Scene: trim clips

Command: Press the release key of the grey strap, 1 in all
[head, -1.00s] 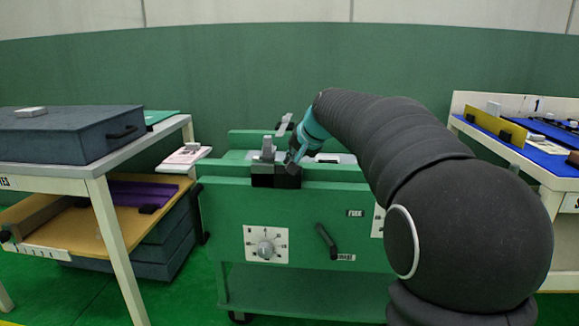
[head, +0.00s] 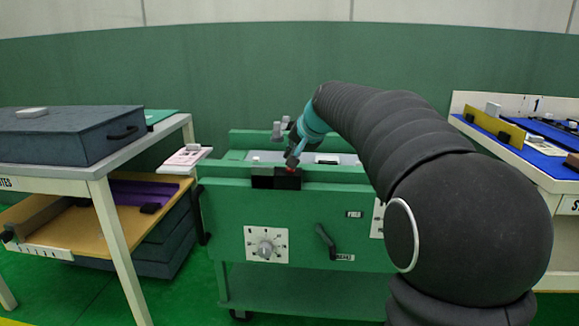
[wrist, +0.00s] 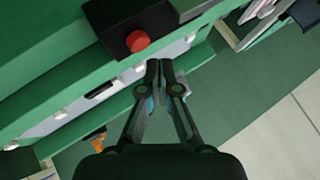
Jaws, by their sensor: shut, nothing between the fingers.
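A black block (head: 264,181) sits on the front rail of the green cart. In the wrist view the red key (wrist: 137,41) stands out from the dark block (wrist: 157,24). My gripper (wrist: 160,64) is shut and empty, its tips a little below and right of the key in that picture. I cannot tell if they touch it. A grey upright piece (head: 276,131), perhaps the grey strap, stands behind the black block, near the cart's back rail.
The green cart's front has a dial (head: 265,249) and a black handle (head: 326,241). A table with a dark case (head: 68,136) stands left. A table with blue mats (head: 509,150) stands right. A grey tray lies between the cart's rails.

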